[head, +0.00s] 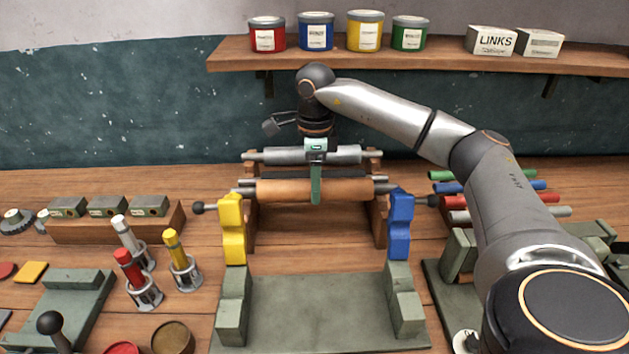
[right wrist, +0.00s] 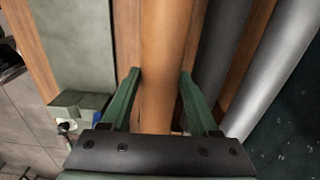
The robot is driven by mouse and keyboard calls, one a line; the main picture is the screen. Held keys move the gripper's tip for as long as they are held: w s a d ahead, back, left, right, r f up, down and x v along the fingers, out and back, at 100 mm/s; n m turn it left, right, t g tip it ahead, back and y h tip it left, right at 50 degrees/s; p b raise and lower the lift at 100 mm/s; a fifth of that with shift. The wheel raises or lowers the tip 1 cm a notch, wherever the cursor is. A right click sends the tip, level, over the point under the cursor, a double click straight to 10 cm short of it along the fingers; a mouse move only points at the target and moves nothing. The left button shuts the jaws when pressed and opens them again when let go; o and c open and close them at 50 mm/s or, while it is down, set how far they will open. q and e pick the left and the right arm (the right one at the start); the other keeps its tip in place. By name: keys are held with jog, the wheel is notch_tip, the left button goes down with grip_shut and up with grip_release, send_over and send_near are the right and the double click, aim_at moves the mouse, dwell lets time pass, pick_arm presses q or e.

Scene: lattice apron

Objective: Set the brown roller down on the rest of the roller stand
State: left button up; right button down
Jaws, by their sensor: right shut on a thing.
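The brown roller (head: 275,190) lies crosswise at the middle of the bench, with metal shaft ends. My right gripper (head: 316,185) is over its middle from above, shut on it. In the right wrist view the roller (right wrist: 165,55) runs between the two green fingers (right wrist: 160,100). A wooden stand (head: 377,215) is under and behind it, with a silver roller (head: 285,155) and a dark roller at its back. I cannot tell whether the brown roller's shaft touches the stand. My left gripper is out of view.
A yellow bracket (head: 232,230) and a blue bracket (head: 400,228) stand in front, left and right. A grey-green base (head: 318,310) with end blocks lies nearer. Colored rods (head: 520,198) lie at the right. Handled tools in holders (head: 143,288) stand at the left.

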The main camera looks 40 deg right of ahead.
notch_tip(320, 180, down, 2)
jog(key=shift+f+b, duration=0.2)
jog(key=shift+b, duration=0.9)
jog(key=shift+f+b, duration=0.6)
jog(key=shift+f, duration=0.65)
jog(key=shift+c, duration=0.3)
grip_release()
notch_tip(320, 180, up, 12)
jog(key=shift+f+p, duration=0.15)
jog(key=shift+p, duration=0.3)
jog(key=shift+r, duration=0.45)
